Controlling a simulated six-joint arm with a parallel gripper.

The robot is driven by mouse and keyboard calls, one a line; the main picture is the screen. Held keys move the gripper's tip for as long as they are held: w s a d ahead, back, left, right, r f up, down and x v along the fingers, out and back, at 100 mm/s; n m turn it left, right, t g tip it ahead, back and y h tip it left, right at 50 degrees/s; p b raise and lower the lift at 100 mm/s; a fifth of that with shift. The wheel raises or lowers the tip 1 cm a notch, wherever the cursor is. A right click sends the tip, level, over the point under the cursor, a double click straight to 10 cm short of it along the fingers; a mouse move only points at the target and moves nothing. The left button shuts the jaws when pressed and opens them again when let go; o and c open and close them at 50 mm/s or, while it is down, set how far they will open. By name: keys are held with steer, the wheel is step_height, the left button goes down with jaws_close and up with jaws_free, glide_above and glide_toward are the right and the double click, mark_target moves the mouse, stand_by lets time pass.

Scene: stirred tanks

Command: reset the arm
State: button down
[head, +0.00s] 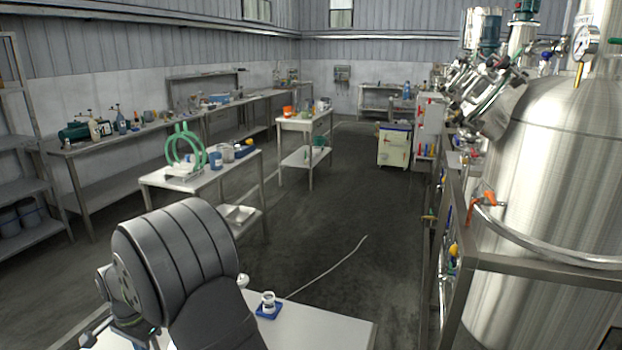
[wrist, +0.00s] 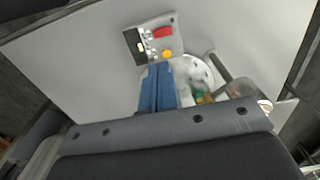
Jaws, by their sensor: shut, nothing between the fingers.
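My gripper (wrist: 157,68) shows in the wrist view as two blue fingers side by side, closed together with nothing between them. It points at a white tabletop (wrist: 70,60) and seems to be above it; the exact height is hard to tell. In the head view my dark grey arm is bent at the lower left over the near white table (head: 325,325), and my gripper cannot be made out there.
Near the fingertips lie a grey panel (wrist: 133,46) with a red block (wrist: 163,32) and yellow knob (wrist: 167,54), and a round white dish (wrist: 202,72) holding small items. A white jar (head: 268,298) stands on a blue base. A steel tank (head: 555,170) stands right. The floor between is mostly open.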

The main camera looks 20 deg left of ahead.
steer(key=f, duration=0.3)
steer(key=a+f, duration=0.1)
steer(key=f, duration=0.5)
steer(key=shift+a+f, duration=0.2)
steer(key=shift+f, duration=0.15)
step_height(320, 180, up, 10)
steer(key=shift+f, duration=0.15)
stand_by(0.5)
